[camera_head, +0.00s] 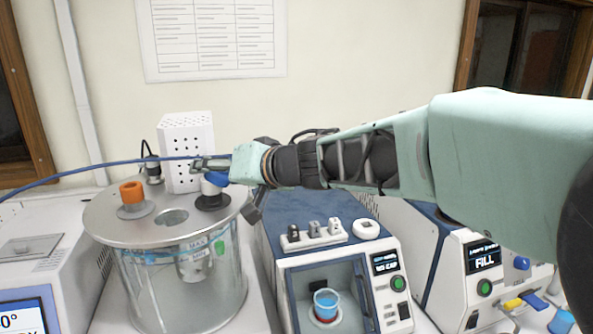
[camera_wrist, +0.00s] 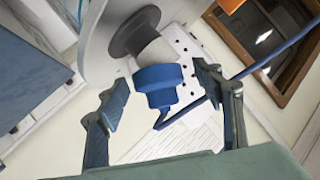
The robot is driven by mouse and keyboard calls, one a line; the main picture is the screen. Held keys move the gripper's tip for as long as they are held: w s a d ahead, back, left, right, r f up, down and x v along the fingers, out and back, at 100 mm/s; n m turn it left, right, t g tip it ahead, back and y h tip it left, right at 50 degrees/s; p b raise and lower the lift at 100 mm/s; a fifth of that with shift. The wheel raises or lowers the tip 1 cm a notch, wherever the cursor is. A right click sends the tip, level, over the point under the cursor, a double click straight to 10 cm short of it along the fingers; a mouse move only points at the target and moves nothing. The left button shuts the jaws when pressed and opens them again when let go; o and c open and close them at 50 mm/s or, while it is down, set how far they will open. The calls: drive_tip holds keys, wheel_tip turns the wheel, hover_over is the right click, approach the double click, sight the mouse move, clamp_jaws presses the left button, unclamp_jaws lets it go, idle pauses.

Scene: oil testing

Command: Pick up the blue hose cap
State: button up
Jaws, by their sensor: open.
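The blue hose cap (camera_wrist: 157,84) sits on a pale neck in a dark collar on the metal lid (camera_head: 133,225) of the glass vessel. It also shows in the head view (camera_head: 216,178), partly covered by my gripper. A blue hose (camera_head: 92,167) runs from the left toward the cap. My gripper (camera_head: 212,170) comes in from the right, nearly level. In the wrist view, its two dark fingers (camera_wrist: 162,90) are open, one on each side of the cap. I see a gap at the left finger; contact at the right one is unclear.
An orange cap (camera_head: 132,192) stands on the lid's left side, near an open hole. A white perforated block (camera_head: 188,150) stands just behind. A blue and white machine (camera_head: 330,270) holding a blue cup (camera_head: 326,304) stands right, below my arm. Another machine (camera_head: 480,262) is farther right.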

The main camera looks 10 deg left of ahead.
drive_tip(key=shift+c, duration=0.5)
drive_tip(key=c, duration=1.1)
drive_tip(key=shift+c, duration=0.2)
drive_tip(key=shift+r, duration=0.1)
